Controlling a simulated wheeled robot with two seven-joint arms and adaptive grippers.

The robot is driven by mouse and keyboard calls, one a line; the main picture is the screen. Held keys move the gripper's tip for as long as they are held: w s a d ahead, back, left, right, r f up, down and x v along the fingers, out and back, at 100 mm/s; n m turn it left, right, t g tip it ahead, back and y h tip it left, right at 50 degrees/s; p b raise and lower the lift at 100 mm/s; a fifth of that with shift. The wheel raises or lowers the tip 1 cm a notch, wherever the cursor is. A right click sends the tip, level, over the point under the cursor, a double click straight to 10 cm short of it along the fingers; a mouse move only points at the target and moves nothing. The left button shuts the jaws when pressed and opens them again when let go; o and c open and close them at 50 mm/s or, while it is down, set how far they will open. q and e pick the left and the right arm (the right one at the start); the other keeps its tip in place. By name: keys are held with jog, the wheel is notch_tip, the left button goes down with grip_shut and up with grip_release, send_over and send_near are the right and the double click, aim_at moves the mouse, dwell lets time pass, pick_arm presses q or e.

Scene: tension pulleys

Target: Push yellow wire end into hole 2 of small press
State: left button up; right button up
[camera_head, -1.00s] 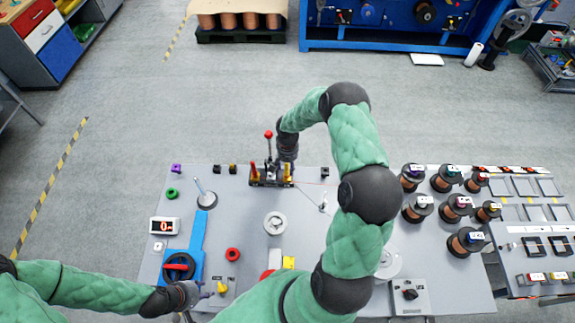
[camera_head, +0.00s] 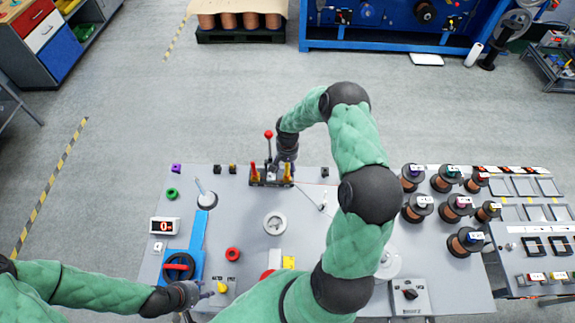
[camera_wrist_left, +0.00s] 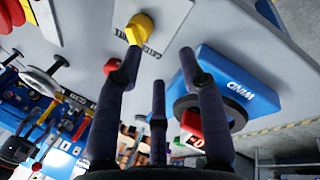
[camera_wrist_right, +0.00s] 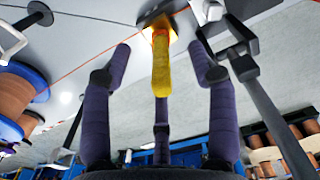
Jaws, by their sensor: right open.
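The small press (camera_head: 270,180) stands at the table's back, with a red-knobbed lever and yellow-orange upright parts. My right gripper (camera_head: 286,166) is at its right side. In the right wrist view the open fingers (camera_wrist_right: 163,62) are spread on either side of a yellow upright piece (camera_wrist_right: 161,68). I cannot tell whether they touch it. A thin orange-red wire (camera_wrist_right: 95,50) runs left from near its top; no yellow wire end or hole 2 can be made out. My left gripper (camera_head: 199,292) has its fingers apart, empty, near a yellow knob (camera_head: 222,287).
The blue winder (camera_head: 183,262) with a red handle is beside my left gripper. A round grey pulley (camera_head: 275,223) and a red ring (camera_head: 233,254) lie mid-table. Several copper spools (camera_head: 416,208) stand at the right. My right arm covers part of the table.

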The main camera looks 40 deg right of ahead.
jog(key=shift+r+p, duration=1.6)
jog(key=shift+r, duration=1.9)
